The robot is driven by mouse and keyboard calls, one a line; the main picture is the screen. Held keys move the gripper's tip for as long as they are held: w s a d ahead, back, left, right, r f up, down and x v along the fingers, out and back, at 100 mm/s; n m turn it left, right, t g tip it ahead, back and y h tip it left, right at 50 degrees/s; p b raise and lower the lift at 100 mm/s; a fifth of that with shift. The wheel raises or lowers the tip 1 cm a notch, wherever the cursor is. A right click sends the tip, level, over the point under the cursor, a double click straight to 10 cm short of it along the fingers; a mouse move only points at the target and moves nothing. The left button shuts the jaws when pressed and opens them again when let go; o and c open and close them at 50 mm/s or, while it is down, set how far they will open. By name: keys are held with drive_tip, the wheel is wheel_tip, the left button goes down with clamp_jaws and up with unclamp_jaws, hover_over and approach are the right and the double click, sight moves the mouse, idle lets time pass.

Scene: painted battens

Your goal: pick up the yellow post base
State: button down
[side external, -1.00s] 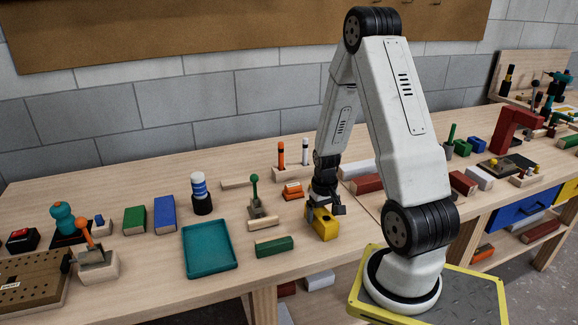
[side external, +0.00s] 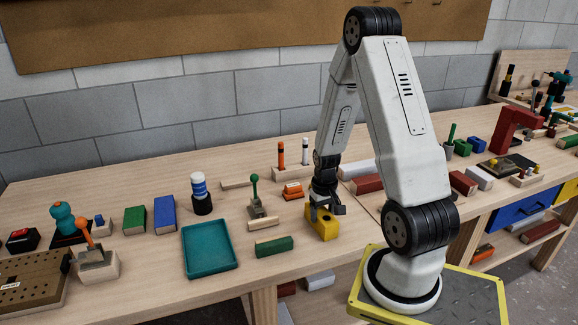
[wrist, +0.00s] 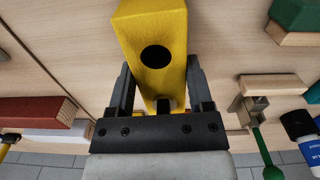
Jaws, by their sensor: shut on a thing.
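The yellow post base (side external: 323,224) is a block with a round dark hole in its top, near the front edge of the bench. It also fills the top middle of the wrist view (wrist: 153,30), with the hole facing the camera. My gripper (side external: 324,207) is over it in the side view. In the wrist view my gripper (wrist: 158,92) has one finger on each side of the block's near end, shut on it. I cannot tell whether the block is clear of the bench.
A green block (side external: 274,246) and a pale wood batten (side external: 267,224) lie to the left, by a green-knobbed lever (side external: 257,203). An orange block (side external: 293,191) lies behind. A teal tray (side external: 210,268) is further left. A dark red block (side external: 368,183) lies behind right.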

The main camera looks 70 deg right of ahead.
sight(322, 214)
drive_tip(key=shift+r, duration=0.2)
wheel_tip(322, 214, up, 10)
drive_tip(key=shift+f, duration=0.15)
idle(0.6)
drive_tip(key=shift+a, duration=0.1)
idle(0.5)
